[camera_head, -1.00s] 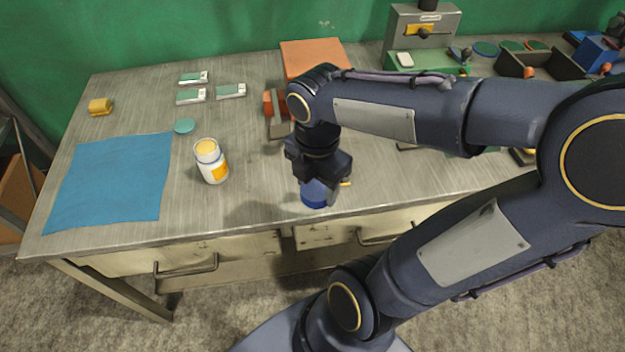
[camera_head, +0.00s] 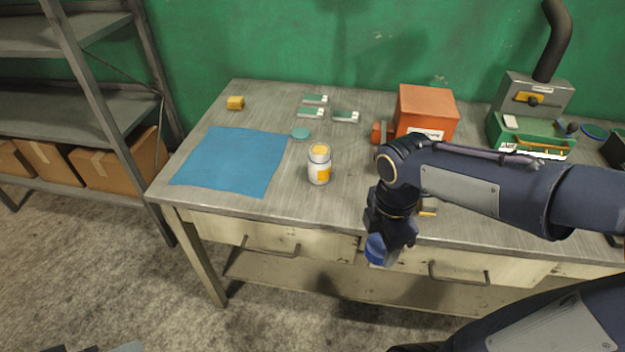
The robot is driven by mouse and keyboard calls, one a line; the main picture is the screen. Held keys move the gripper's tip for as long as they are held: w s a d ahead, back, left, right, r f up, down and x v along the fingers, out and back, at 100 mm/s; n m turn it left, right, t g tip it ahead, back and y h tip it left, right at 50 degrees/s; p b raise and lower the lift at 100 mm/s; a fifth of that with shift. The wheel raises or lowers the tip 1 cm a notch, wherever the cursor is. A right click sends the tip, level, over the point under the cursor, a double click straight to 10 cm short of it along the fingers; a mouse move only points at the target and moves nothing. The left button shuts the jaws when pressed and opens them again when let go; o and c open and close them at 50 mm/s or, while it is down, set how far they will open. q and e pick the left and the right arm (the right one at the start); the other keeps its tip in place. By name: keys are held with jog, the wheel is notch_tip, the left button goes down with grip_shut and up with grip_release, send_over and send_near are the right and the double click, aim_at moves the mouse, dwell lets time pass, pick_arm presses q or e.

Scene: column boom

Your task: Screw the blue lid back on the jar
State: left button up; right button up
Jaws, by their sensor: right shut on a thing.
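The jar (camera_head: 319,172) is white with an orange label and stands upright on the workbench. Its top is open and shows yellow-orange contents. My right gripper (camera_head: 381,240) points down and is shut on the blue lid (camera_head: 377,249), which is partly hidden by the fingers. In the picture the lid lies over the drawer fronts, below the bench's front edge, to the right of and nearer than the jar. The lid is apart from the jar. My left gripper is not in view.
A blue mat (camera_head: 232,160) lies left of the jar, and a teal disc (camera_head: 301,133) lies behind it. An orange box (camera_head: 426,112) and a green-grey machine (camera_head: 532,110) stand at the back right. A metal shelf (camera_head: 70,110) stands left. The bench around the jar is mostly clear.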

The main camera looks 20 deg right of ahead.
jog(key=w+a+f+m, duration=0.3)
jog(key=w+f+m, duration=0.4)
jog(key=m, duration=0.1)
jog(key=w+a+f+m, duration=0.4)
jog(key=w+f+m, duration=0.3)
jog(key=m, duration=0.1)
jog(key=shift+w+a+f, duration=0.15)
jog(key=shift+a+f, duration=0.05)
jog(key=shift+f, duration=0.2)
